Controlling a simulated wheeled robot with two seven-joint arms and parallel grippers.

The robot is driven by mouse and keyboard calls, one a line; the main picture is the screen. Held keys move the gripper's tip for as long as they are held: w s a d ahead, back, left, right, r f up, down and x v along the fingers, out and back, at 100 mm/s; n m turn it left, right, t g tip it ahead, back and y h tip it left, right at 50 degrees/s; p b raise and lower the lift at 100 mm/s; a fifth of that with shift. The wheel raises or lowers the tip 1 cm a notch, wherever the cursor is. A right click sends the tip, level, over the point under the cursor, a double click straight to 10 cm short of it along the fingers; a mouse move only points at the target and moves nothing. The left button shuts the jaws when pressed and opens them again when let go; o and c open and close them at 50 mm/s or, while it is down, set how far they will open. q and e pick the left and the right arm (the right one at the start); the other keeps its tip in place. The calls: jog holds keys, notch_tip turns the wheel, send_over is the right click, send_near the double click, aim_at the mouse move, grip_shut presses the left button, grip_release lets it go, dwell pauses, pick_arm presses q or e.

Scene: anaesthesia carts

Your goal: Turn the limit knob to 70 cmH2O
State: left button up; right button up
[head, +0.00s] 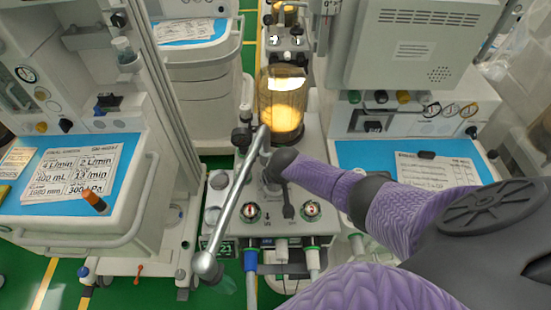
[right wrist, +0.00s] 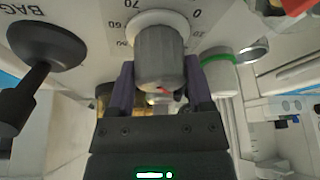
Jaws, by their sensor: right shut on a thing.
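The limit knob (right wrist: 160,58) is a ribbed grey knob on a pale collar in the right wrist view. Printed numbers on the panel around it include 70, 60 and 0. A small red mark shows low on the knob's front, partly at the gripper. My right gripper (right wrist: 160,84) is shut on the knob, with one purple-grey finger on each side. In the head view my purple right arm reaches in from the right to the middle cart, and its dark wrist hides the knob and fingertips. My left gripper is not in view.
A black lever marked BAG (right wrist: 45,45) stands close left of the knob. A green-ringed port (right wrist: 217,72) is close right. In the head view an amber canister (head: 282,105) stands behind my wrist, and a metal tube (head: 232,205) slants beside it. Carts flank both sides.

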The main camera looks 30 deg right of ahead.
jog(key=shift+a+r+m+h, duration=0.15)
jog(key=shift+m+h, duration=0.15)
jog(key=shift+m, duration=0.6)
jog(key=shift+m+g+h+p, duration=0.3)
jog(key=shift+m+p, duration=0.05)
jog(key=shift+m, duration=0.45)
jog(key=shift+w+m+h, duration=0.1)
jog(key=shift+m+h, duration=0.2)
jog(key=shift+m, duration=0.6)
jog(key=shift+m+g, duration=0.3)
jog(key=shift+m, duration=0.2)
